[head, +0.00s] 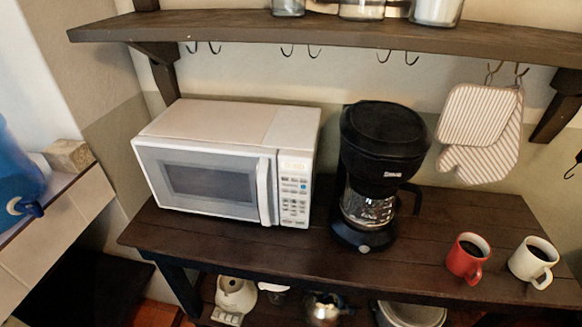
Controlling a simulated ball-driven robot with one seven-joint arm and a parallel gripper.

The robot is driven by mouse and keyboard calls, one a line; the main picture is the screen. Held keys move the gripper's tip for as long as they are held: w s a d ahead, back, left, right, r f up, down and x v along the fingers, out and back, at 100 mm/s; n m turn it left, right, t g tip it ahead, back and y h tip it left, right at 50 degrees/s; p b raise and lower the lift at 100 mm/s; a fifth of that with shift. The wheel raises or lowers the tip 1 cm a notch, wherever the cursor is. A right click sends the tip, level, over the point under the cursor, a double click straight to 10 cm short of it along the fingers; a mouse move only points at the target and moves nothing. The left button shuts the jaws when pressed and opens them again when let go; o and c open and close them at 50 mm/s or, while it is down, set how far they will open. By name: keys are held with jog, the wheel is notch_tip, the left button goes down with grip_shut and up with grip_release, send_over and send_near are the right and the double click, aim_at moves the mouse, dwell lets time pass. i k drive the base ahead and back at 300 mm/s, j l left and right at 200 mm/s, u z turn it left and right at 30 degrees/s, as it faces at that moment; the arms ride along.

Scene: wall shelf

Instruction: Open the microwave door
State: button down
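A white microwave (225,160) stands on the left part of a dark wooden table. Its door (208,186), with a dark window, looks shut. The vertical white handle (264,191) is at the door's right edge, just left of the keypad panel (294,187). The door faces the front of the table. My gripper is not in view.
A black coffee maker (383,150) stands close to the microwave's right. A red mug (468,258) and a white mug (534,261) stand at the table's right. A wall shelf (300,38) with hooks hangs above. The tabletop (430,225) between coffee maker and mugs is clear.

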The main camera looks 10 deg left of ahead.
aim_at(213, 192)
jog(key=u, duration=0.95)
jog(key=i+u, duration=0.35)
jog(key=i+l+u, duration=0.1)
jog(key=i+u, duration=0.25)
jog(key=k, duration=0.1)
